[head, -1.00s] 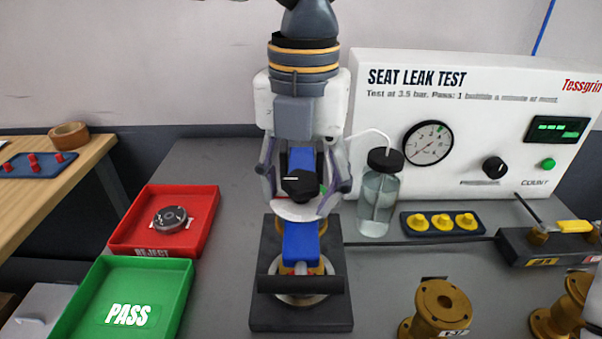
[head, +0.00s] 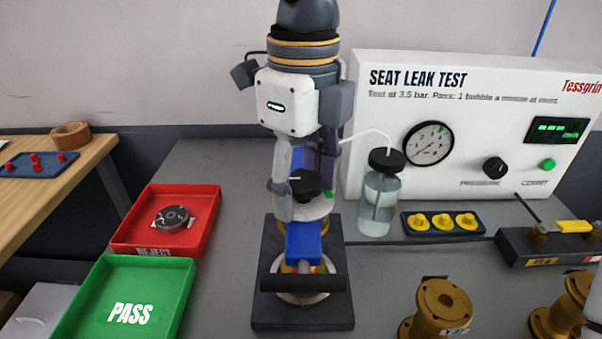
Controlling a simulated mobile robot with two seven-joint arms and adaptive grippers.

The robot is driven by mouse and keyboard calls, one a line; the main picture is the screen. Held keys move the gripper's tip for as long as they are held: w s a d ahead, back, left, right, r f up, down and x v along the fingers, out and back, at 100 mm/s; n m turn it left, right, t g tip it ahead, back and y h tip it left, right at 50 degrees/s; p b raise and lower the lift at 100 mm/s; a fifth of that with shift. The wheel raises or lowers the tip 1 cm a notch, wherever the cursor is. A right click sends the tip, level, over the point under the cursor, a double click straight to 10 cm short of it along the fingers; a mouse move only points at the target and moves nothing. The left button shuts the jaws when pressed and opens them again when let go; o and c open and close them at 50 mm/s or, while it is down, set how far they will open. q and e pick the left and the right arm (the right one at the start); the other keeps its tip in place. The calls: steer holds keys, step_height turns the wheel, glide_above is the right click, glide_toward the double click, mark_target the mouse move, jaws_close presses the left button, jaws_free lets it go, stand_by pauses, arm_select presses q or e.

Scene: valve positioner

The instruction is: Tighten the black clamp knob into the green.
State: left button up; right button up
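The black clamp knob (head: 306,184) sits on a white dial plate (head: 312,209) above the blue clamp (head: 303,243). Its white pointer line points left. A small green mark (head: 328,193) shows at the plate's right edge, apart from the pointer. My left gripper (head: 303,188) comes down from above over the knob. One finger is at the knob's front left, the other is behind it to the right, partly hidden. The fingers look spread, with the knob between them; contact is not clear. My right gripper is not in view.
A bubble bottle (head: 381,195) with a tube stands close right of the clamp, before the leak test panel (head: 460,90). A red reject tray (head: 205,222) holding a dark disc and a green pass tray (head: 180,285) lie left. Brass flanged bodies (head: 440,305) stand front right.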

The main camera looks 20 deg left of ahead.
arm_select(q)
steer(key=shift+f, duration=0.25)
jaws_close()
steer(key=m, duration=0.6)
steer(key=shift+s+f+m, duration=0.1)
steer(key=shift+m, duration=0.2)
steer(key=m, duration=0.7)
jaws_free()
steer(key=shift+f, duration=0.1)
steer(key=shift+d, duration=0.1)
steer(key=shift+r, duration=0.3)
